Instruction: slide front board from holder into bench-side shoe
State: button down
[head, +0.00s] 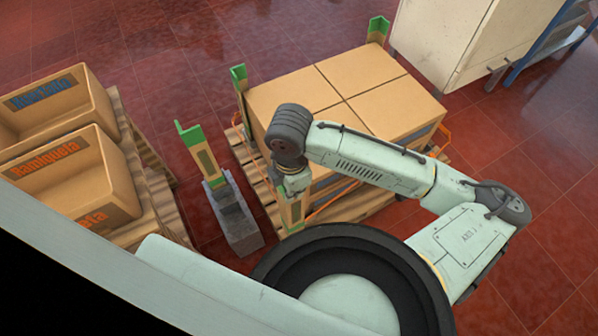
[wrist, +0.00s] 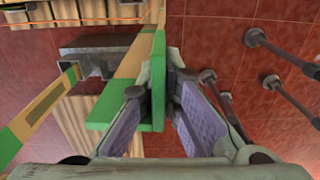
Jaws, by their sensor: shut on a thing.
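My gripper (wrist: 160,110) is shut on a tan and green angle board (wrist: 146,68), its green end between the fingers. In the head view my gripper (head: 291,182) and this board (head: 293,213) are at the near left side of the box stack; the arm hides part of them. The board's foot is hidden in the head view. A second board (head: 207,164) stands upright, with a green top, in a grey holder (head: 243,238). In the wrist view that board (wrist: 42,118) runs into the grey holder (wrist: 100,42) at left. I cannot tell which part is the shoe.
A stack of cartons (head: 335,80) on a pallet (head: 248,170) has green-topped boards (head: 239,78) at corners. Tan bins (head: 75,165) stand on a pallet at left. A pale cabinet (head: 450,35) is at the back right.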

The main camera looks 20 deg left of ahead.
jog(key=shift+w+a+f+b, duration=0.55)
jog(key=shift+w+f+b, duration=0.35)
jog(key=shift+w, duration=3.6)
notch_tip(320, 180, down, 9)
jog(key=b, duration=0.6)
jog(key=shift+w, duration=0.15)
jog(key=shift+f, duration=0.2)
jog(key=c, duration=2)
grip_release()
jog(key=shift+w+f, duration=0.1)
jog(key=o, duration=0.3)
jog(key=shift+r, duration=0.2)
